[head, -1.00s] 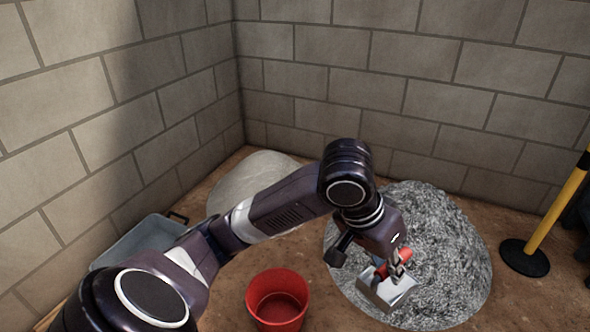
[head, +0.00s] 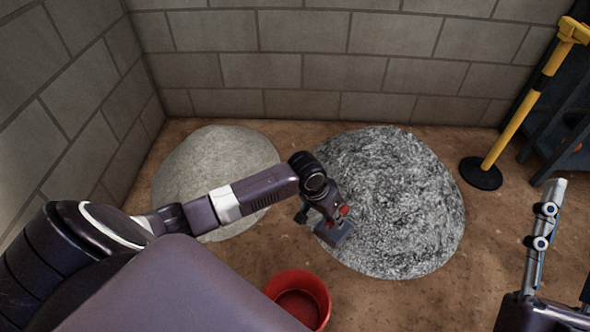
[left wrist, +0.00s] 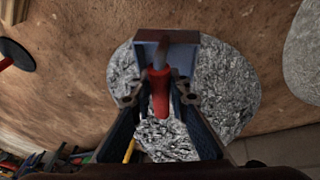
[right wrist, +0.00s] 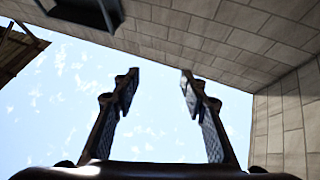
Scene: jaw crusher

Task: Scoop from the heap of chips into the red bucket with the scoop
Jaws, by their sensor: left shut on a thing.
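The heap of chips (head: 405,200) is a broad, coarse grey mound on the dirt floor. My left gripper (head: 338,212) is shut on the red handle (left wrist: 160,95) of the scoop. The scoop's metal pan (head: 335,235) shows over the left front part of the heap; I cannot tell whether it touches the chips or holds any. In the left wrist view the pan (left wrist: 182,50) lies beyond the fingers. The red bucket (head: 294,281) stands upright in front of the heap, and no chips show in it. My right gripper (right wrist: 155,85) is open and empty, pointing at sky.
A smoother pale heap (head: 205,170) lies to the left of the chips. A yellow post (head: 515,115) on a black base (head: 481,174) stands at the right beside a dark rack (head: 560,120). A block wall (head: 330,65) closes off the back. Bare floor (head: 400,305) lies right of the bucket.

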